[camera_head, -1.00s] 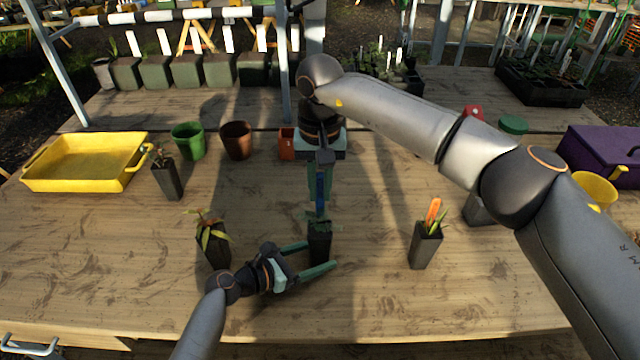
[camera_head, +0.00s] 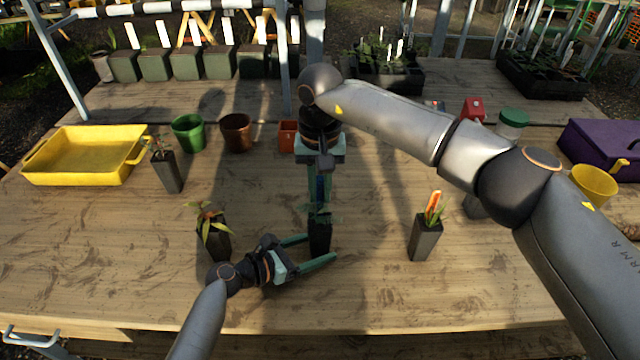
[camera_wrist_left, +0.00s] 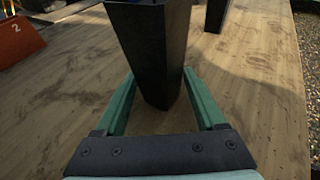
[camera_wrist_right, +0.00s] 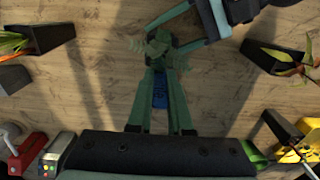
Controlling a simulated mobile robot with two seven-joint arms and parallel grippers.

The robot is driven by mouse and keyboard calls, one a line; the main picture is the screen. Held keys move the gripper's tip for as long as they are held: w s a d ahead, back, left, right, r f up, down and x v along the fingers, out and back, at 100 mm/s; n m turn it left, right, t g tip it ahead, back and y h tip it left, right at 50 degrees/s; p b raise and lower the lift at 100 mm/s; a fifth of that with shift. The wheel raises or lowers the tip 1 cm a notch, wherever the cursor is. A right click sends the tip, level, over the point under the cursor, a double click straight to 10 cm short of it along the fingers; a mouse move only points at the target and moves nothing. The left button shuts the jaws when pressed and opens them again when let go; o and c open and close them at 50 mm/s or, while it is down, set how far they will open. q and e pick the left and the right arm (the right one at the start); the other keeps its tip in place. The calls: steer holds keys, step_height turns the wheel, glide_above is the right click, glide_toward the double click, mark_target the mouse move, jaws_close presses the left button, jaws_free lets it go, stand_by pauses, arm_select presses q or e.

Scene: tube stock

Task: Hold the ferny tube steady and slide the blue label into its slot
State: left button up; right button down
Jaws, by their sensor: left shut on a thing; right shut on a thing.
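The ferny tube (camera_head: 320,238) is a black square pot with green fronds, upright at the table's middle. My left gripper (camera_head: 320,249) is shut on it low down from the left; in the left wrist view the tube's dark wall (camera_wrist_left: 155,45) stands between its fingers. My right gripper (camera_head: 319,196) points down above the tube, shut on the blue label (camera_head: 319,186). In the right wrist view the label (camera_wrist_right: 159,92) shows between the fingers, with fronds (camera_wrist_right: 156,47) around the fingertips. The label's lower end and the slot are hidden, so I cannot tell whether it is in.
A tube with reddish-green leaves (camera_head: 215,240) stands just left of my left gripper. A tube with an orange label (camera_head: 426,238) stands to the right. Another plant tube (camera_head: 168,172), a yellow tray (camera_head: 82,178) and green (camera_head: 188,134), brown (camera_head: 236,134) and orange-red (camera_head: 287,137) pots lie further back.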

mark_target(320, 202)
steer(key=shift+f, duration=1.6)
steer(key=shift+f, duration=0.25)
steer(key=c, duration=0.8)
jaws_free()
steer(key=shift+o, duration=0.2)
steer(key=shift+r, duration=0.15)
step_height(320, 202, up, 12)
arm_select(q)
steer(key=o, duration=0.9)
steer(key=shift+o, duration=0.2)
